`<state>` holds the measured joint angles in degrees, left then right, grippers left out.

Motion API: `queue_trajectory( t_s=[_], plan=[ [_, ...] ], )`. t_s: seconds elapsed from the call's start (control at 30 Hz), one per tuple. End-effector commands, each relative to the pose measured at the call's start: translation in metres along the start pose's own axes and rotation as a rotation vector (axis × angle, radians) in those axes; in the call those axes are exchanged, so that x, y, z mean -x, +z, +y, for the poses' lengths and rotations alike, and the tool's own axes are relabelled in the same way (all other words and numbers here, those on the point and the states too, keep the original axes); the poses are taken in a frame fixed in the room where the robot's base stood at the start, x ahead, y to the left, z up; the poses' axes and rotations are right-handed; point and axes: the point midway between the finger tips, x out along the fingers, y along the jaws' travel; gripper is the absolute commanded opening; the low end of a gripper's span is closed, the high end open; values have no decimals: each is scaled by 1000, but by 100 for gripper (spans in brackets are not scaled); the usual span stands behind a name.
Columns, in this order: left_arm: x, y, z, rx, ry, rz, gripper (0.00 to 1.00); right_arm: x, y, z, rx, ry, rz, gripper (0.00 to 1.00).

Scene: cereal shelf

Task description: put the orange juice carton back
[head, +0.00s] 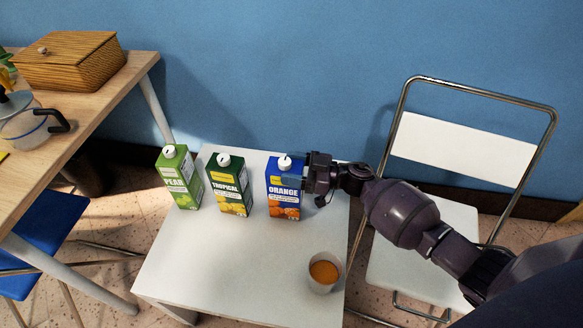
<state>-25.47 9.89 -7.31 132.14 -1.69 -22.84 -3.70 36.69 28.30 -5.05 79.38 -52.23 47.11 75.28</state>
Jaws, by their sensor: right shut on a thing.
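The blue orange juice carton (284,191) with a white cap stands upright on the white table (215,260), at the right end of a row of cartons. My right gripper (303,175) is at the carton's right side and is shut on it. The gripper's fingertips are partly hidden by the carton. The dark green tropical carton (230,188) stands to its left, and the light green pear carton (180,180) stands further left. There is a gap between the orange and tropical cartons. My left gripper is not in view.
A cup of orange drink (323,270) stands near the table's right front edge. A white folding chair (440,150) is at the right. A wooden table (85,120) at the left holds a wicker box (70,65) and a glass pot (25,120). The white table's front left is clear.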

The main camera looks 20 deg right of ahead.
Motion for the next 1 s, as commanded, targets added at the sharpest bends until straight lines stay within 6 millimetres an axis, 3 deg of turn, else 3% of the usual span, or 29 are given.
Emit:
queue_trajectory(
  t_s=[0.2,0.23,0.37,0.73,1.0],
  plan=[
    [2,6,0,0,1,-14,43,0,1,1,1,0,3,0],
    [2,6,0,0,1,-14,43,0,2,0,0,0,1,64],
    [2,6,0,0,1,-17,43,0,1,0,1,0,1,84],
    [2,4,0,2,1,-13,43,0,-3,0,2,0,2,86],
    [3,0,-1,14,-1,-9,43,40,-3,1,3,2,-2,86]
  ],
)
